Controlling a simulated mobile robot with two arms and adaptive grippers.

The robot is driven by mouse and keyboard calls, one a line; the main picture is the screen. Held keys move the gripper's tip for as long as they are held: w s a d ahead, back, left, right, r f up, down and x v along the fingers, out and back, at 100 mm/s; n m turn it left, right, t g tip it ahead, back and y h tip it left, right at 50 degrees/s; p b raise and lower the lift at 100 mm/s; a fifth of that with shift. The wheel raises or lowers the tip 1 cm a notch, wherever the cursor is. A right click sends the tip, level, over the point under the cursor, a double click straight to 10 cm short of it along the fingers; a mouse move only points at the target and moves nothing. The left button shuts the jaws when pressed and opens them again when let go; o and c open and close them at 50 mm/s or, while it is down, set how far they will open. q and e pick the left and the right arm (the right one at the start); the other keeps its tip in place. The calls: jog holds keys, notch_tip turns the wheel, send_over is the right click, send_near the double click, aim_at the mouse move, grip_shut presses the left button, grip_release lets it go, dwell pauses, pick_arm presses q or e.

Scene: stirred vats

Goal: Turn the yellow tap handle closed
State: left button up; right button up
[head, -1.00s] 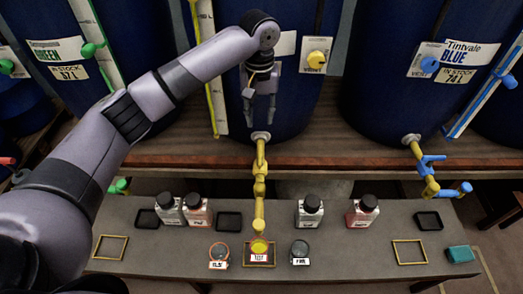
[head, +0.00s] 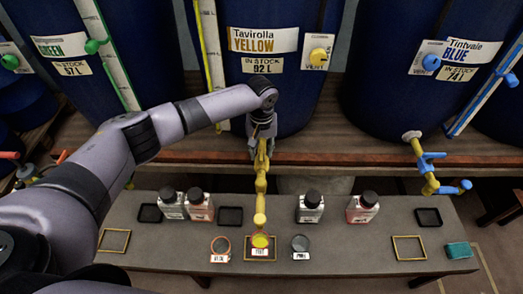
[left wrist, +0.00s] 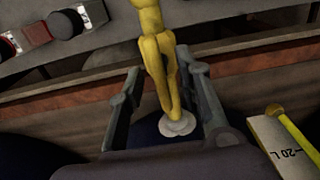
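The yellow tap (head: 261,185) comes out of the blue vat labelled Tavirolla Yellow (head: 263,72) and hangs down at the front of the wooden shelf. My left gripper (head: 261,153) points down at the upper part of the tap and partly hides it. In the left wrist view the two fingers of my left gripper (left wrist: 161,95) stand apart, one on each side of the yellow tap (left wrist: 160,50). I cannot tell whether they touch it. The handle is hard to tell from the tap body. A small container with yellow contents (head: 261,241) is below the spout. My right gripper is out of view.
A blue tap (head: 427,165) hangs to the right. On the grey bench (head: 330,240) stand bottles (head: 310,207), small round containers (head: 300,244) and empty trays (head: 428,218). A yellow sight tube (left wrist: 294,128) runs beside the vat.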

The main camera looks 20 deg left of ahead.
pick_arm(q)
jog(key=shift+f, duration=0.45)
jog(key=shift+c, duration=0.2)
grip_shut()
